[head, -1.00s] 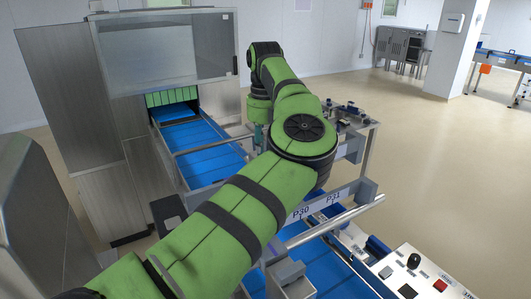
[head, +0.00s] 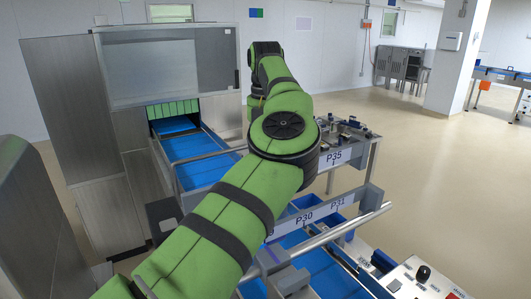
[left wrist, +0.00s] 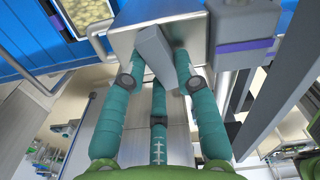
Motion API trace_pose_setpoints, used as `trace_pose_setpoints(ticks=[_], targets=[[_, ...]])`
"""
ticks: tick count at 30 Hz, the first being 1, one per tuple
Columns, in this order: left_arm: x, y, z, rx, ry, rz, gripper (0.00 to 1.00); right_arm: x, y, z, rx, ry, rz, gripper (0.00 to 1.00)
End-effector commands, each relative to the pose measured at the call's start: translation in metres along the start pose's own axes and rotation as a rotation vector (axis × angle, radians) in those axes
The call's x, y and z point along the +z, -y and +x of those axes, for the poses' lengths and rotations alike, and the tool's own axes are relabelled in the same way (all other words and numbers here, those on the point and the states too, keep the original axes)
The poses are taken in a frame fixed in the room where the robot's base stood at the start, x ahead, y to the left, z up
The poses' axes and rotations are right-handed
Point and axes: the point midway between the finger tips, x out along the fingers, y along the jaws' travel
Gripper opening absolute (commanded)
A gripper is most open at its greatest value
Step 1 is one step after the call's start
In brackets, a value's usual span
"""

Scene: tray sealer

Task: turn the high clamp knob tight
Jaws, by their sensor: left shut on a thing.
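In the left wrist view a grey, wing-shaped clamp knob (left wrist: 153,50) stands against a metal box (left wrist: 185,25). The teal fingers of my left gripper (left wrist: 160,70) close around it, two on either side and one below. The knob is tilted in this view. In the head view my green left arm reaches over the machine, and its gripper and the knob are hidden behind the arm. My right gripper is in neither view.
A blue conveyor (head: 203,155) runs out of the steel sealer (head: 168,62). A rail with P30 and P31 labels (head: 320,212) crosses in front. A control panel (head: 425,285) is at lower right. In the left wrist view a grey post with a purple band (left wrist: 245,46) stands close on the right.

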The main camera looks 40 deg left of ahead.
Motion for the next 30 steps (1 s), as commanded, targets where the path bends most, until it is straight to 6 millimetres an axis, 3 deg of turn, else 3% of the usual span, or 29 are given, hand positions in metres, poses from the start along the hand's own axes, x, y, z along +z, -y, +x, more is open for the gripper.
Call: trace_pose_setpoints(ticks=[17,18,19,30], targets=[[0.0002,-0.0002,0.0001,-0.001,0.0,0.031,0.0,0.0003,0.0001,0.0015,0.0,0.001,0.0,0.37],[0.0002,-0.0002,0.0002,-0.001,0.0,0.031,0.42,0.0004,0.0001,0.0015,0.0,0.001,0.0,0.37],[0.0002,-0.0002,0.0002,-0.001,0.0,0.031,0.54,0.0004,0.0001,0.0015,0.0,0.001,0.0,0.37],[0.0002,-0.0003,-0.0017,0.0,0.0,0.031,0.54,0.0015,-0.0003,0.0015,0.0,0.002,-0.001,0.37]])
